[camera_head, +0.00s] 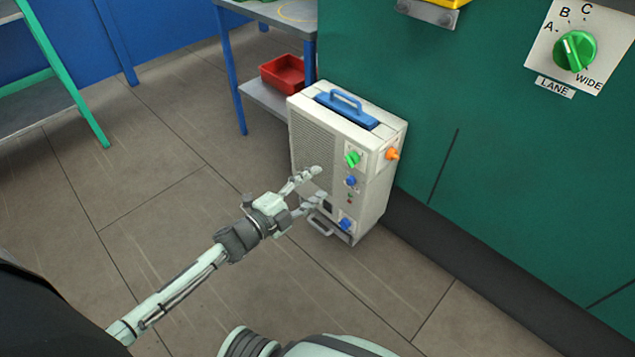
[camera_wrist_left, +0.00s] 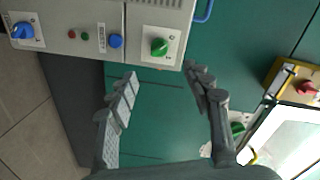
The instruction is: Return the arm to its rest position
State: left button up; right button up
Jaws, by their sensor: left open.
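My left arm reaches in from the lower left of the head view. Its gripper (camera_head: 312,186) is open and empty, with its fingers apart, in front of a pale box-shaped unit (camera_head: 375,190). In the left wrist view the two fingers of the gripper (camera_wrist_left: 163,92) are spread, with nothing between them but the green wall behind. The unit's panel (camera_wrist_left: 85,44) shows along the top of that view, with a green knob (camera_wrist_left: 159,47) above the gap between the fingers. I cannot tell whether a finger touches the unit. My right gripper is not in either view.
The unit stands on the tiled floor against a green wall (camera_head: 450,110). It has a blue top handle (camera_head: 345,102) and an orange side knob (camera_head: 392,154). A shelf table with a red bin (camera_head: 283,73) is behind it. Open floor (camera_head: 150,150) lies to the left.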

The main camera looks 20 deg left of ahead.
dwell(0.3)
pick_arm(q)
jog(key=s+a+f+n+g+y, duration=0.5)
jog(key=s+f+n+y, duration=0.25)
jog(key=n, duration=0.35)
jog(key=s+d+f+n+g, duration=0.1)
jog(key=s+g, duration=0.3)
jog(key=s, duration=0.4)
jog(key=s+d+f+n+g, duration=0.1)
jog(key=s+n+g, duration=0.3)
jog(key=s, duration=0.5)
jog(key=shift+f, duration=0.8)
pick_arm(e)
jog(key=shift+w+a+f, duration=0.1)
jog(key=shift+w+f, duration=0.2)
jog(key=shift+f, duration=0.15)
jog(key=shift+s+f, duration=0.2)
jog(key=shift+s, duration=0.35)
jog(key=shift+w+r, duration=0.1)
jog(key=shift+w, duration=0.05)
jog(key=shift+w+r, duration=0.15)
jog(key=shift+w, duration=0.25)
